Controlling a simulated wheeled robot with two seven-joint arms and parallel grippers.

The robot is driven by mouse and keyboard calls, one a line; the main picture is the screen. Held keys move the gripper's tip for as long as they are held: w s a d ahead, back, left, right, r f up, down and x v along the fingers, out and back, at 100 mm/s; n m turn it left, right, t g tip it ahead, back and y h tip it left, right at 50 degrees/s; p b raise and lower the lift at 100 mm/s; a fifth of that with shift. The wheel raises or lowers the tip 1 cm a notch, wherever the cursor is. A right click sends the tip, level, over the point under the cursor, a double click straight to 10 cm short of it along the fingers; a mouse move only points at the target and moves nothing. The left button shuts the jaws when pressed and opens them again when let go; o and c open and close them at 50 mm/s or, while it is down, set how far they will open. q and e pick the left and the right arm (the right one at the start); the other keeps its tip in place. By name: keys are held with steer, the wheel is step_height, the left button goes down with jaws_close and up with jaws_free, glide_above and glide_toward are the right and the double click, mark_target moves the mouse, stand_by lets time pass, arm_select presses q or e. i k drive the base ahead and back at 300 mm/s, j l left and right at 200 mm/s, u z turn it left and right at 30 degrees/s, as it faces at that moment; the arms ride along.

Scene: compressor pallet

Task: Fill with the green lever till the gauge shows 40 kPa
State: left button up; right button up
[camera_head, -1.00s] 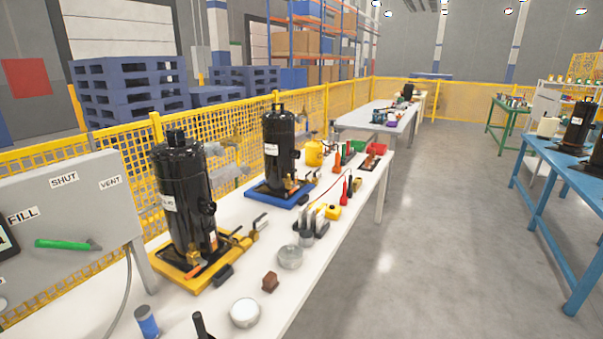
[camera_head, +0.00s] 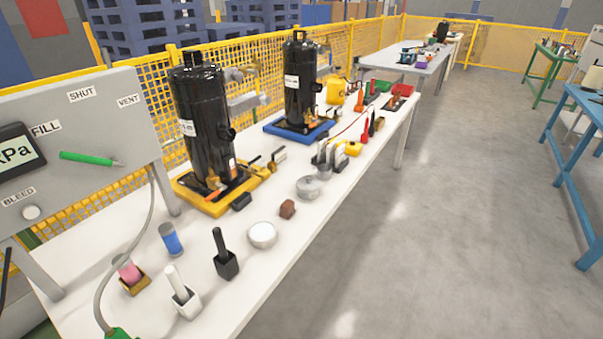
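The green lever (camera_head: 86,158) is on the front of a grey panel (camera_head: 118,107) at the left. It lies nearly level, its green grip toward the left and its metal end at the right. The labels FILL (camera_head: 46,128), SHUT (camera_head: 81,94) and VENT (camera_head: 129,100) stand around and above it. The gauge (camera_head: 17,152) is at the left edge, partly cut off; "kPa" is readable on its display, but no number is in view. A BLEED label (camera_head: 18,197) sits above a round pale button (camera_head: 32,212). Neither of my grippers is in view.
Two black compressors, one on a yellow tray (camera_head: 187,194) and one on a blue tray (camera_head: 279,128), stand on the white table (camera_head: 255,279). A hose (camera_head: 102,290) hangs before the panel.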

mark_target(63, 156)
steer(key=u, duration=1.45)
